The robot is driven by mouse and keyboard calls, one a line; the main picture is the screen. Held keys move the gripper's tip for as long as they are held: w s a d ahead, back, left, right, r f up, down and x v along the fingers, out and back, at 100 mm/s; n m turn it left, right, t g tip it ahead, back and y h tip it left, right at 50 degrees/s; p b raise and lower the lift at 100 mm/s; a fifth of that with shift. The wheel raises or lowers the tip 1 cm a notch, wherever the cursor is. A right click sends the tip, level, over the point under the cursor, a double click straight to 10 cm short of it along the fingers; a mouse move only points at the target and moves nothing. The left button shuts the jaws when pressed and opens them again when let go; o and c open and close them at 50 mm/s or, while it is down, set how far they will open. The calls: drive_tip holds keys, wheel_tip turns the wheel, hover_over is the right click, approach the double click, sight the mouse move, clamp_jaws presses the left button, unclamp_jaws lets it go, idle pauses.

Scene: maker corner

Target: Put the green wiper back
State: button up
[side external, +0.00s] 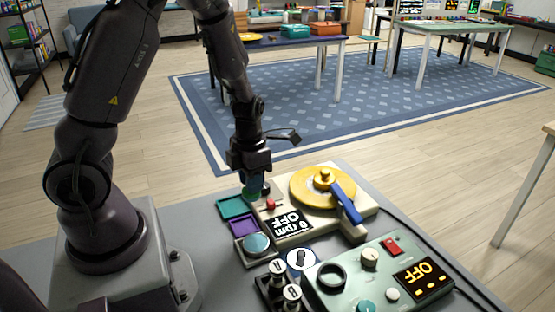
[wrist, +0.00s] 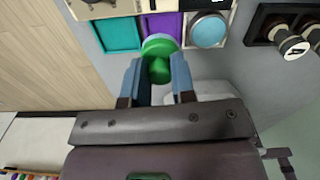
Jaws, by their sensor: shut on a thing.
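The green wiper (wrist: 158,68) has a narrow green grip and a wider, paler round pad. My gripper (wrist: 158,85) is shut on its grip, with a blue-grey finger on each side. In the side view my gripper (side external: 252,178) is low over the left end of the cream turntable unit, and the wiper (side external: 252,191) shows only partly beneath it. An empty teal-green tray (side external: 233,207) and an empty purple tray (side external: 243,225) lie close by. They also show in the wrist view, the green tray (wrist: 118,35) left of the purple tray (wrist: 162,22).
A grey tray holds a round blue wiper (side external: 257,243). The turntable (side external: 318,188) has a yellow disc, a blue arm and a display reading 0 rpm OFF. A pale green control box (side external: 380,275) and a black rack with labelled knobs (side external: 278,285) stand in front.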

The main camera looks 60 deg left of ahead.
drive_tip(key=shift+s+d+f, duration=0.1)
drive_tip(key=shift+s+f, duration=0.25)
drive_tip(key=shift+f, duration=0.95)
drive_tip(key=shift+s+f, duration=0.4)
drive_tip(key=shift+f, duration=0.85)
drive_tip(key=shift+s+d+f, duration=0.1)
drive_tip(key=shift+s+f, duration=0.25)
drive_tip(key=shift+f, duration=0.95)
drive_tip(key=shift+f, duration=0.45)
drive_tip(key=o, duration=1)
drive_tip(key=shift+r, duration=3.45)
